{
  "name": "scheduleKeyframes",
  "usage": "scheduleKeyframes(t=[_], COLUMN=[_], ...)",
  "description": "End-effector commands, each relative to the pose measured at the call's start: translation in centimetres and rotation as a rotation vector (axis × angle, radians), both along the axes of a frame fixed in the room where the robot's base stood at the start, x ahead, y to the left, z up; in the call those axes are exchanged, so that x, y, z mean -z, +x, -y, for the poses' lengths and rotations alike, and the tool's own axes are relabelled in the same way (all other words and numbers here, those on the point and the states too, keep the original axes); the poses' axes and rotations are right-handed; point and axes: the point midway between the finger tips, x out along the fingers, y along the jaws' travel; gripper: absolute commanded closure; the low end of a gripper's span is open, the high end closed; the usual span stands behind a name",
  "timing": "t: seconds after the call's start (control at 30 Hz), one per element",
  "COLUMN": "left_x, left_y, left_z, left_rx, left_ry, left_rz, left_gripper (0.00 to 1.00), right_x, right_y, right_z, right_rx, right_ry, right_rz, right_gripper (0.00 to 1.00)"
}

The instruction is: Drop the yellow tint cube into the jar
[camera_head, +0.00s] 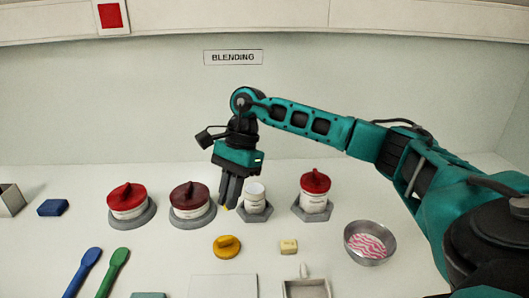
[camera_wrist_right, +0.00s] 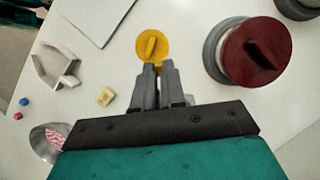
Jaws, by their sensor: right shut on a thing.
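My right gripper (camera_head: 228,205) is shut on the small yellow tint cube (camera_head: 226,208), held at its fingertips, mostly hidden by the fingers. In the wrist view, a bit of yellow (camera_wrist_right: 165,67) shows at the tips of the right gripper (camera_wrist_right: 157,70). The open white jar (camera_head: 255,203) stands on a grey hexagonal base just right of the fingers in the head view. The fingers appear beside or in front of it; height above the table is unclear. My left gripper is not in view.
Jars with a red lid (camera_head: 127,203), a dark red lid (camera_head: 190,203) and another red lid (camera_head: 315,190) stand nearby. A yellow lid (camera_head: 227,250), cream block (camera_head: 288,247), scoop (camera_head: 306,290) and metal bowl (camera_head: 354,254) lie in front. Blue and green spatulas lie left.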

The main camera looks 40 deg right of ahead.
Motion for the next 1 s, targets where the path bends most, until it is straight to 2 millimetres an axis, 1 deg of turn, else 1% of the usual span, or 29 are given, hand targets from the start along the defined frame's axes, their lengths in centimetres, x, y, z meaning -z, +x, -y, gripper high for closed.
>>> scheduleKeyframes(t=[0.03,0.2,0.3,0.4,0.53,0.67,0.77,1.0], left_x=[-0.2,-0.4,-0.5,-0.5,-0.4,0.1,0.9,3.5], left_y=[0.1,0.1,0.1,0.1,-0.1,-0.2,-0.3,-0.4], left_z=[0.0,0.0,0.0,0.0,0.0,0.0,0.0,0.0], left_rx=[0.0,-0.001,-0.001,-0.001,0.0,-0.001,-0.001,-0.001], left_ry=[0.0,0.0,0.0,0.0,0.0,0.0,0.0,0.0], left_rz=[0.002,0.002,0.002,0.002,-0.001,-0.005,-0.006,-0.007], left_gripper=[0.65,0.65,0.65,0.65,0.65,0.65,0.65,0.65], right_x=[-0.5,-2.3,-3.4,-4.1,-4.7,-4.4,-3.6,-0.7], right_y=[0.1,0.7,0.8,0.8,0.9,0.9,0.9,0.9], right_z=[1.7,6.3,8.4,10.0,11.0,11.2,11.2,11.2], right_rx=[0.122,0.503,0.673,0.793,0.875,0.895,0.894,0.891], right_ry=[-0.003,-0.004,-0.002,-0.003,-0.002,-0.001,-0.001,-0.001], right_rz=[-0.001,0.001,0.001,0.0,0.0,-0.001,-0.001,-0.002], right_gripper=[1.0,1.0,1.0,1.0,1.0,1.0,1.0,1.0])
